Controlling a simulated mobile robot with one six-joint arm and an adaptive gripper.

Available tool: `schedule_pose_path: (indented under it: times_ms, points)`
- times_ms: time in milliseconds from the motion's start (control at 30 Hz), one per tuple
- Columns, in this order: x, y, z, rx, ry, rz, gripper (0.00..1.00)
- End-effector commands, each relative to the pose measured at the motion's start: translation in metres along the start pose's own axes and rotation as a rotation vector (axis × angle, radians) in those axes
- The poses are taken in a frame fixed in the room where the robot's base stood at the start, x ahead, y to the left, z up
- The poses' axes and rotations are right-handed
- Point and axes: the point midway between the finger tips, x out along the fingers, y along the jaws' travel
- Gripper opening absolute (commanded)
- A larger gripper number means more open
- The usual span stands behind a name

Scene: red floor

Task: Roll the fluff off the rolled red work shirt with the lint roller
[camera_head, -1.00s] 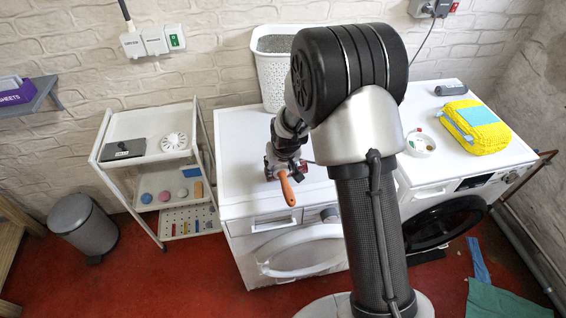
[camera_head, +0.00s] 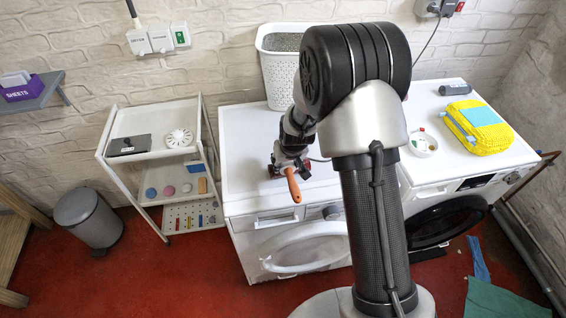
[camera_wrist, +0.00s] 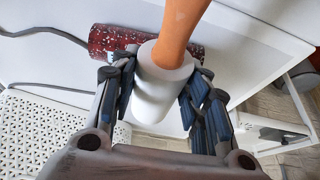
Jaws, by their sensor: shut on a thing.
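The lint roller has an orange handle (camera_head: 293,186) and a white roll (camera_wrist: 157,92). My gripper (camera_wrist: 160,88) is shut on the white roll, with a blue-padded finger on each side. In the wrist view the handle points up and away from my gripper. The rolled red work shirt (camera_wrist: 108,40) lies on the white machine top, dotted with pale fluff specks. The roller covers part of it in the wrist view; I cannot tell whether they touch. In the head view my gripper (camera_head: 289,166) is low over the left machine's top and hides most of the shirt.
A white perforated basket (camera_head: 277,80) stands at the back of the left machine (camera_head: 245,150). A grey cable runs beside the shirt. A yellow folded item (camera_head: 480,140) and a small white dish (camera_head: 422,145) are on the right machine. A white trolley (camera_head: 120,175) stands at left.

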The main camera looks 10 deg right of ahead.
Motion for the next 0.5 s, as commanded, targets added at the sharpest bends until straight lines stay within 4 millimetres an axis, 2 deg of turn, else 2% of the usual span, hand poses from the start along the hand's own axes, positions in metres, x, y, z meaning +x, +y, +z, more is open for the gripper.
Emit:
schedule_pose_path:
  times_ms: [233,500]
  points:
    - [0.003,0.014,0.001,0.002,0.002,0.001,0.16]
    - [0.002,0.019,0.001,0.001,0.0,-0.001,0.16]
